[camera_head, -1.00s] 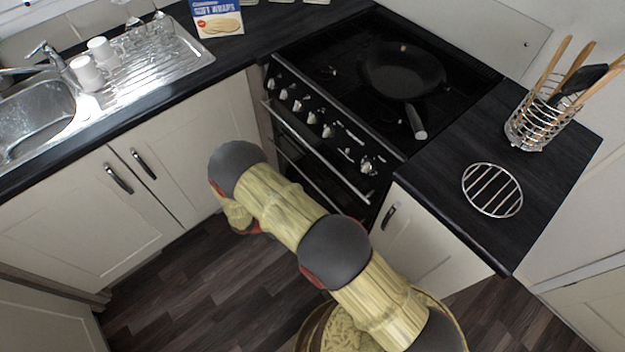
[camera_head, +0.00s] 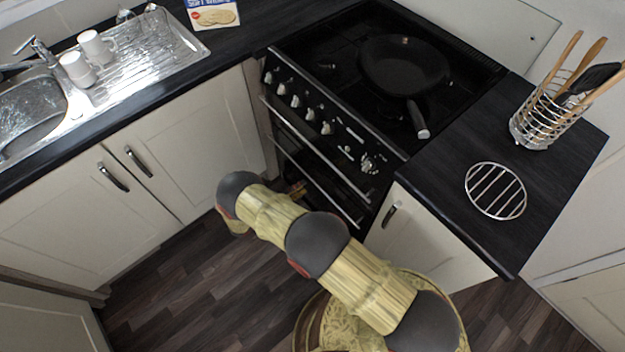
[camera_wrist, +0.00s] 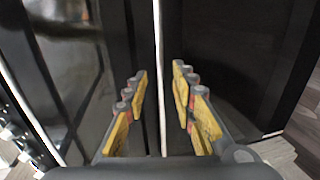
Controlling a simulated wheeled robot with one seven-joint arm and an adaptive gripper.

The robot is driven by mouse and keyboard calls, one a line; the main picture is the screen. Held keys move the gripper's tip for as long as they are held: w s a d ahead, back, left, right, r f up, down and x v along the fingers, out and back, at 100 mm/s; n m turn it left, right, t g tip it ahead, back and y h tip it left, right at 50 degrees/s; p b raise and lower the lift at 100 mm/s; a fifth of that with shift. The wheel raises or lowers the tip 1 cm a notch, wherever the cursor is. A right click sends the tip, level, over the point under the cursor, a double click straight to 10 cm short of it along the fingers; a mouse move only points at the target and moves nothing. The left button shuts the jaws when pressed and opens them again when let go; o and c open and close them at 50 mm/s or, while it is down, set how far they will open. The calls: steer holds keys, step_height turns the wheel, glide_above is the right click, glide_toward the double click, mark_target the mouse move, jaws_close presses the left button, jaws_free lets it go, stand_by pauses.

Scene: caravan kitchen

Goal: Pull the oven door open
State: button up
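The black oven (camera_head: 300,150) stands between the cabinets, with a row of knobs and two long silver bars across its front. The upper bar runs below the knobs, and the lower bar (camera_head: 318,183) crosses the front further down. In the wrist view, my gripper (camera_wrist: 160,72) is open, its yellow finger pads on either side of a thin bright bar (camera_wrist: 158,40), apparently the lower handle. I see no clear contact with it. Dark glossy panels lie on both sides of this bar. In the head view, my arm hides most of the gripper near the lower oven front.
A pan (camera_head: 403,66) sits on the hob, its handle towards the front. The right counter holds a wire rack (camera_head: 495,190) and a utensil holder (camera_head: 545,118). Cabinets (camera_head: 190,140) flank the oven on the left. Wooden floor (camera_head: 190,295) lies open in front.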

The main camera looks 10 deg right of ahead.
mark_target(313, 180)
steer(key=b+x, duration=0.1)
steer(key=x, duration=0.6)
steer(key=shift+d, duration=0.15)
steer(key=shift+c, duration=0.4)
jaws_close()
stand_by(0.4)
